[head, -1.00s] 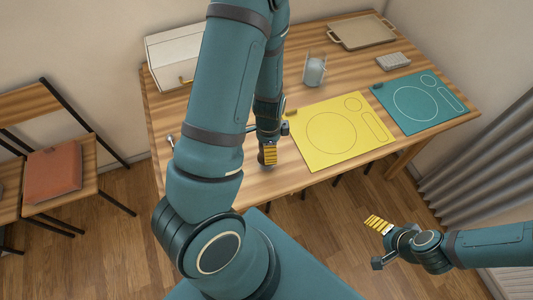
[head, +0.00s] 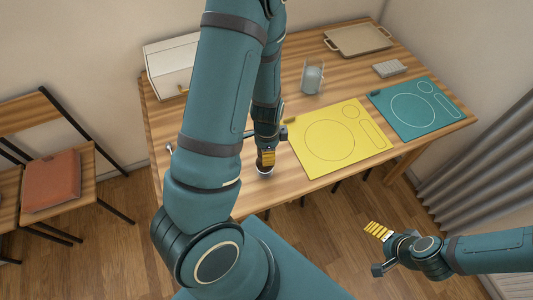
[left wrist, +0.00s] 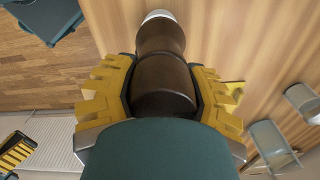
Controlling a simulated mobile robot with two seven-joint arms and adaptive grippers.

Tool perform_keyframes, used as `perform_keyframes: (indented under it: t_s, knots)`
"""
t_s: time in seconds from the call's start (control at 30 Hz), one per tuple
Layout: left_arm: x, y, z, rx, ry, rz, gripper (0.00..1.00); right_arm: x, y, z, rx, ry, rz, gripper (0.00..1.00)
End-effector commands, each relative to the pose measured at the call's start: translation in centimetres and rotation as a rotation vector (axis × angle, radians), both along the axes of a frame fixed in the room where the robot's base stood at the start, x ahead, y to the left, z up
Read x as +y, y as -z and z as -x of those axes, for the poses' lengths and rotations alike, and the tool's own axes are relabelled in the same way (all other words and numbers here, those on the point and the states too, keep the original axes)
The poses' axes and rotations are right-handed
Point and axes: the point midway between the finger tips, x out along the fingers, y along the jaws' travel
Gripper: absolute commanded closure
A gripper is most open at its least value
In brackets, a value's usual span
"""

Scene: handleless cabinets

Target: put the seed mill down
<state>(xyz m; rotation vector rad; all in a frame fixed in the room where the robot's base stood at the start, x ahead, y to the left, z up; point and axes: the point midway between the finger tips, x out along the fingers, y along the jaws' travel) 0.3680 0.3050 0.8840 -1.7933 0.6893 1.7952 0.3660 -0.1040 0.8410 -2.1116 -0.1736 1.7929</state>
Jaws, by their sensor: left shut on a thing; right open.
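The seed mill (left wrist: 163,70) is a dark brown turned body with a pale silvery end, seen in the left wrist view. My left gripper (left wrist: 160,92) is shut on it, with yellow fingers on both sides. In the head view the left gripper (head: 266,157) points down over the table's near part, left of the yellow mat. Only the low end of the mill (head: 264,171) shows there, close to the wood; I cannot tell whether it touches. My right gripper (head: 378,231) is open and empty, off the table's front edge at the lower right.
The wooden table (head: 230,200) holds a yellow mat (head: 330,140), a teal mat (head: 415,108), a clear container (head: 313,79), a tray (head: 358,40), a grey block (head: 389,68) and a white box (head: 172,65). Bare wood surrounds the mill.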

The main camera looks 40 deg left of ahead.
Motion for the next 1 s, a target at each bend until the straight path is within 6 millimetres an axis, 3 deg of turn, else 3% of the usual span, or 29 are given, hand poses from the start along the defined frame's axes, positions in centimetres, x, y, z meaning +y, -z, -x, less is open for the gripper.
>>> perform_keyframes:
  t_s: [0.2, 0.43, 0.67, 1.0]
  knots:
    - [-0.1, -4.8, -0.2, -0.006, 0.002, 0.000, 0.93, -0.1, -1.8, 0.0, -0.001, 0.000, -0.003, 0.20]
    - [0.1, -7.7, -0.2, -0.004, 0.001, 0.001, 0.93, -0.1, -2.8, 0.1, -0.001, -0.002, -0.005, 0.20]
    - [2.5, -6.9, -3.3, 0.000, 0.008, 0.003, 0.93, -0.1, -1.6, 0.1, 0.001, -0.001, -0.004, 0.20]
    - [9.3, -4.9, -9.9, -0.001, 0.014, 0.001, 0.93, 0.0, 1.2, 0.2, 0.004, -0.002, 0.001, 0.20]
